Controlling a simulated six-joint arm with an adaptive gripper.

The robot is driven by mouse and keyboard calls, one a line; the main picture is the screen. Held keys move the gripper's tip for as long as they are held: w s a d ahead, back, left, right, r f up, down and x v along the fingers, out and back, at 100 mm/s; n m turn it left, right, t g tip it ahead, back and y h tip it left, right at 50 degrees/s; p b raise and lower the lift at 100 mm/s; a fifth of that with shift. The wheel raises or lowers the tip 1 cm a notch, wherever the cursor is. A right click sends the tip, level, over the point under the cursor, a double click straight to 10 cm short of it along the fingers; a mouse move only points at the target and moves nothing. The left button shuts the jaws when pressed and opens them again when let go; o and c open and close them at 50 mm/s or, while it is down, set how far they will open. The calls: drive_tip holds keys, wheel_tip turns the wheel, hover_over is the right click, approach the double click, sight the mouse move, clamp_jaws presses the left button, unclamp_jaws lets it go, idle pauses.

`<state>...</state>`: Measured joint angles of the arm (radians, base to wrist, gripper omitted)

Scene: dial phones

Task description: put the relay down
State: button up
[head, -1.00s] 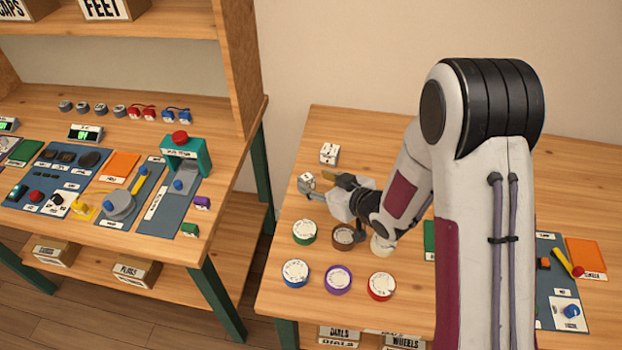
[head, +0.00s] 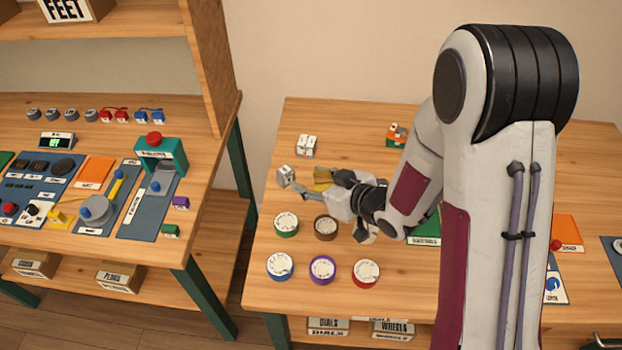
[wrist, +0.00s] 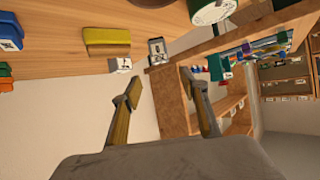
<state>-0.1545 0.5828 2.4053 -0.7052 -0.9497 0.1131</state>
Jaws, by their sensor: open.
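A small grey-white block, which I take to be the relay (head: 286,176), rests on the table near its left edge. It also shows in the wrist view (wrist: 157,51), beyond the fingertips and touching neither finger. My gripper (head: 318,190) is low over the table, just right of the block. In the wrist view my gripper (wrist: 160,80) has its two fingers spread with nothing between them. A yellow block (head: 322,178) lies beside the fingers, partly hidden by them; it also shows in the wrist view (wrist: 107,42).
White blocks (head: 306,146) stand behind the relay. Several round dials, including green (head: 286,224), blue (head: 280,267) and red (head: 365,273) ones, sit in front. A gap separates this table from the left workbench (head: 205,190). My arm hides part of the table's middle.

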drive_tip(key=shift+w+r, duration=0.1)
idle(0.5)
drive_tip(key=s+d+r+m+h, duration=0.2)
drive_tip(key=d+r+h, duration=0.2)
drive_tip(key=d+r, duration=0.4)
drive_tip(key=s+d+r+m+h, duration=0.2)
drive_tip(key=d+r+m+h, duration=0.15)
drive_tip(key=d+r, duration=0.45)
drive_tip(key=s+d+r+m+g, duration=0.1)
drive_tip(key=s+d+r+m, duration=0.1)
drive_tip(key=s, duration=0.9)
drive_tip(key=s+d+r+m+g+h, duration=0.1)
drive_tip(key=s+d, duration=0.3)
drive_tip(key=s, duration=0.8)
drive_tip(key=shift+s+r+m+g, duration=0.25)
drive_tip(key=shift+r+m+g, duration=0.15)
drive_tip(key=shift+r, duration=0.2)
